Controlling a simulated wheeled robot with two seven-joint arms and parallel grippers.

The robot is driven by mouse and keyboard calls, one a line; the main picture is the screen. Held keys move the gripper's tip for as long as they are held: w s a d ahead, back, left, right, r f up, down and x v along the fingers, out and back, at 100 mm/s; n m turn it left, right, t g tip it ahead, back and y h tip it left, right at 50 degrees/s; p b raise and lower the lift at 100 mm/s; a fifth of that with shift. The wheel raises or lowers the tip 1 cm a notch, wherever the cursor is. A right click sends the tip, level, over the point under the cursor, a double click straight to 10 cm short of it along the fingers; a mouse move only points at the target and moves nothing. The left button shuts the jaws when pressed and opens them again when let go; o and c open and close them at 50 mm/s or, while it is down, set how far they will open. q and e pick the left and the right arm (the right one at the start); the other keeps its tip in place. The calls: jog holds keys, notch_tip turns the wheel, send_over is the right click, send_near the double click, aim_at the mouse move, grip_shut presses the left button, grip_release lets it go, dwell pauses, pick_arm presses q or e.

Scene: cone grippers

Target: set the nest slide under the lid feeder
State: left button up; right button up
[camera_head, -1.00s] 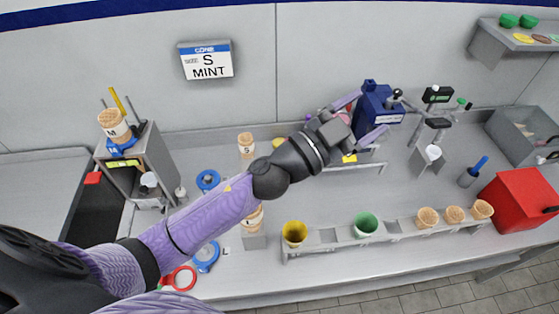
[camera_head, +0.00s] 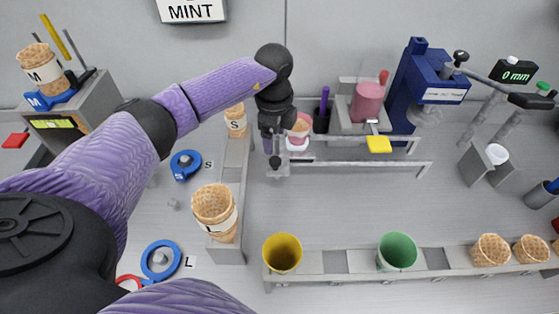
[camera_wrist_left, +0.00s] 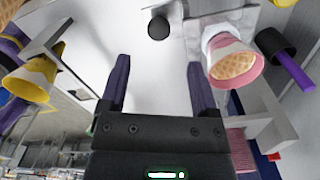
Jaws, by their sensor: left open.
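A pale slide plate (camera_head: 278,169) with a dark knob (camera_head: 275,162) lies at the left end of two grey rails (camera_head: 360,164). A waffle cone in a pink sleeve (camera_head: 300,126) sits in a white ring beside the plate. It also shows in the left wrist view (camera_wrist_left: 236,62). What looks like the lid feeder, a grey housing with a pink cylinder (camera_head: 368,101), stands right of the cone, behind the rails. My left gripper (camera_head: 272,150) points down over the knob. In the left wrist view its fingers (camera_wrist_left: 158,82) are apart and empty, with the knob (camera_wrist_left: 158,25) beyond them.
A blue press (camera_head: 425,85) stands right of the feeder. A black cup with a purple stick (camera_head: 321,118) is close right of the cone. A cone rack (camera_head: 228,252) stands left. A front rail (camera_head: 330,263) holds cups and cones. The counter between is clear.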

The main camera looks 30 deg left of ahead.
aim_at(275, 160)
pick_arm(q)
notch_tip(275, 160, down, 7)
jog(key=shift+s+f+b, duration=0.1)
jog(key=shift+b, duration=0.6)
grip_shut()
dwell(0.8)
